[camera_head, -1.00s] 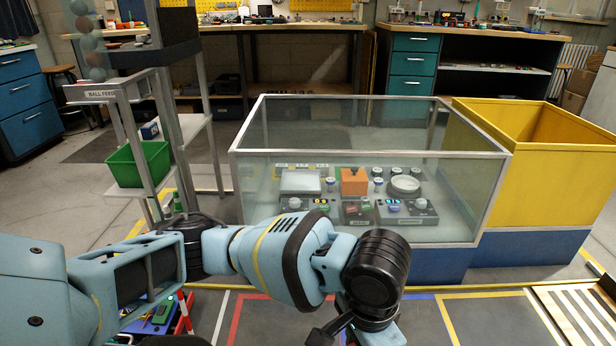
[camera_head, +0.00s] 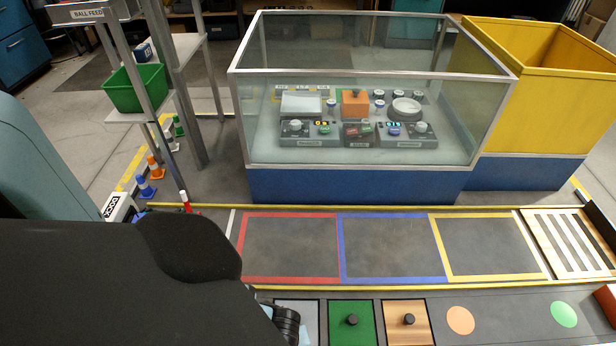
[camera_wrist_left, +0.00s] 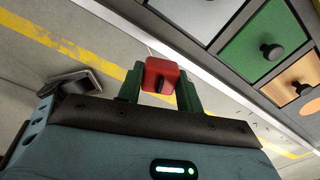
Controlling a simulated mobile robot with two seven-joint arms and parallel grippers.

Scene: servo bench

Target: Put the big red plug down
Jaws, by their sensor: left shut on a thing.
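The big red plug (camera_wrist_left: 162,70) is between the green fingers of my left gripper (camera_wrist_left: 160,88) in the left wrist view. The gripper is shut on it. A dark slot or bar shows on the plug's face. Grey floor with a yellow line lies behind it, and a bench front with knobbed panels is to its right. In the head view a large dark part of my left arm fills the lower left; the left gripper and the plug are hidden there. My right gripper is in neither view.
The head view shows red (camera_head: 290,248), blue (camera_head: 388,248) and yellow (camera_head: 488,246) outlined squares, all empty. In front are a green panel (camera_head: 340,333) and a wooden panel (camera_head: 408,335) with black knobs. A glass case (camera_head: 350,165) and a yellow bin (camera_head: 545,110) stand behind.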

